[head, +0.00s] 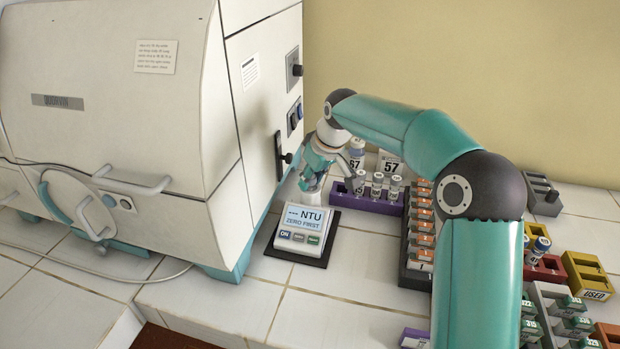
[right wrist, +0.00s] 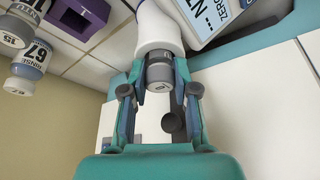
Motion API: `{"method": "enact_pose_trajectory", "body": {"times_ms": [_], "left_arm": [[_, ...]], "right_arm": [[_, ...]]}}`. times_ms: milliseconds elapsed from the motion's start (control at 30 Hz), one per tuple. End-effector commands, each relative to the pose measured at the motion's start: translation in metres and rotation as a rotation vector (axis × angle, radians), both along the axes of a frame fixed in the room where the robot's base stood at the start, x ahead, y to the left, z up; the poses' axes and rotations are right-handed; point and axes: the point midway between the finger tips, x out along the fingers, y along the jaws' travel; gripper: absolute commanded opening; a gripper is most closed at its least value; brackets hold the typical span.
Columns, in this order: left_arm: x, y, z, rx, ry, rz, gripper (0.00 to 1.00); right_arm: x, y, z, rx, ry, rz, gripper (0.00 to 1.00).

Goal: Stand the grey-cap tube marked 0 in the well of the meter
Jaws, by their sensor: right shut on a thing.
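The meter (head: 299,238) stands on the tiled bench beside the incubator; its display reads "--- NTU" and "ZERO FIRST". Its white round well (head: 311,195) rises at its back; it also shows in the right wrist view (right wrist: 158,27). My right gripper (head: 315,175) is over the well, shut on the grey-cap tube (right wrist: 159,73). The cap, with a 0 on its top, faces the wrist camera between the fingers. The tube is lined up with the well, its lower part hidden in or behind the collar; I cannot tell how deep it sits. My left gripper is not in view.
The incubator (head: 110,110) stands close at the left. A purple rack (head: 375,203) with several tubes and a rinse bottle marked 67 (head: 356,150) are right of the meter. An orange-labelled row (head: 420,228) and yellow USED holder (head: 590,278) lie farther right. Tiles before the meter are clear.

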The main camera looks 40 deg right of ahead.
Motion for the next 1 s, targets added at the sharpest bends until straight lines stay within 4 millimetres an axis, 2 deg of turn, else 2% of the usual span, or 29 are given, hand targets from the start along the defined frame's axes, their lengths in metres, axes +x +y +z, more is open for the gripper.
{"method": "enact_pose_trajectory", "body": {"times_ms": [200, 233, 367, 400, 767, 867, 1000], "left_arm": [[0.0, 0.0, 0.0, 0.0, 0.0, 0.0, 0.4], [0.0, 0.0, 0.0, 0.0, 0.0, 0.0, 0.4], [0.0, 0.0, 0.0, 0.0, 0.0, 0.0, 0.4], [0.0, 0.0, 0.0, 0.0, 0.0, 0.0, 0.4], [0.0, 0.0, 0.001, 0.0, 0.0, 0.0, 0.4], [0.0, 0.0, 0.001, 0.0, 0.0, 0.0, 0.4], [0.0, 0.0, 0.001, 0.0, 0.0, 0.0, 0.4]], "right_arm": [[0.0, 0.0, 0.0, 0.0, -0.001, 0.0, 0.0], [0.0, 0.0, 0.0, 0.0, -0.001, 0.001, 0.34], [0.0, 0.0, 0.001, 0.0, -0.001, 0.001, 0.55], [0.0, 0.001, 0.0, 0.0, -0.001, 0.001, 0.58], [-0.001, 0.001, 0.003, 0.0, -0.001, 0.001, 0.58], [-0.004, 0.0, 0.012, -0.001, -0.003, 0.001, 0.58], [-0.012, -0.001, 0.033, -0.001, -0.005, 0.001, 0.58]]}}
